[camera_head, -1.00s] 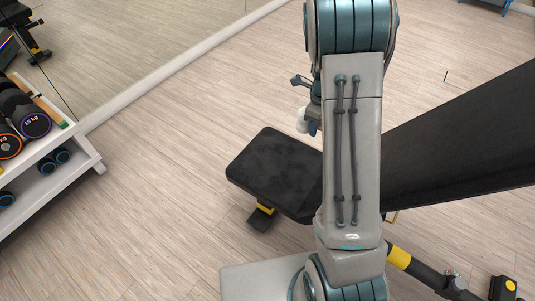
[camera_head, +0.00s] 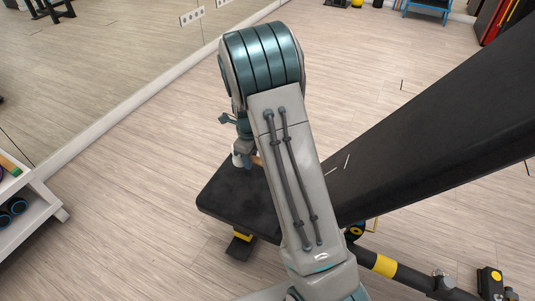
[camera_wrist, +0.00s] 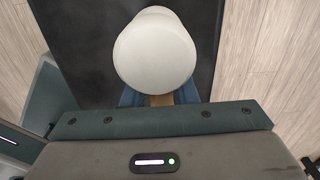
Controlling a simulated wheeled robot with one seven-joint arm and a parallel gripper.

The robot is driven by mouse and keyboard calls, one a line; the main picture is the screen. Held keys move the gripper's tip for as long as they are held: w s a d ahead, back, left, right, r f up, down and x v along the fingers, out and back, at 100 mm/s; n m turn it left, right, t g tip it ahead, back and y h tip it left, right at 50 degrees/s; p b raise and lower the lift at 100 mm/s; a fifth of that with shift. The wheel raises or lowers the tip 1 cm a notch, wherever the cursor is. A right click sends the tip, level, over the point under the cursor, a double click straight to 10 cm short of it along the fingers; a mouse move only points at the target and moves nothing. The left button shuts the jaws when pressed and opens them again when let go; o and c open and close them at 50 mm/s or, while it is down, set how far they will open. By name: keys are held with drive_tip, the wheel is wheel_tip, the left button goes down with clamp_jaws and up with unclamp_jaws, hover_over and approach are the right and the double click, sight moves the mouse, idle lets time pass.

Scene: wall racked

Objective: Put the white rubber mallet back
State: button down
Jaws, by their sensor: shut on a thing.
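The white rubber mallet shows its round white head large in the wrist view (camera_wrist: 153,50), with a bit of its wooden handle below it between the blue fingers. In the head view a small part of the white head (camera_head: 237,159) shows beside my arm. My gripper (camera_wrist: 160,99) is shut on the mallet's handle, just below the head. In the head view my gripper (camera_head: 245,150) is partly hidden by my arm, over the far end of the black bench seat (camera_head: 235,205). I cannot tell how high above the seat the mallet is. No wall rack shows.
The bench's long black backrest (camera_head: 440,125) slants up to the right, close to my arm. A white dumbbell rack (camera_head: 35,215) stands at the left edge. A mirror wall (camera_head: 110,60) runs along the upper left. Wooden floor lies clear beyond the bench.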

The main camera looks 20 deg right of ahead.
sight(247, 175)
drive_tip(key=shift+w+a+f, duration=0.25)
drive_tip(key=shift+a+f, duration=0.4)
drive_tip(key=shift+a, duration=0.25)
drive_tip(key=shift+d+f+b, duration=0.2)
drive_tip(key=shift+f+b, duration=0.3)
drive_tip(key=shift+f, duration=1.05)
drive_tip(key=shift+f, duration=0.2)
drive_tip(key=c, duration=1.1)
unclamp_jaws()
drive_tip(key=shift+c, duration=0.2)
drive_tip(key=shift+f+b, duration=0.1)
drive_tip(key=shift+b, duration=0.35)
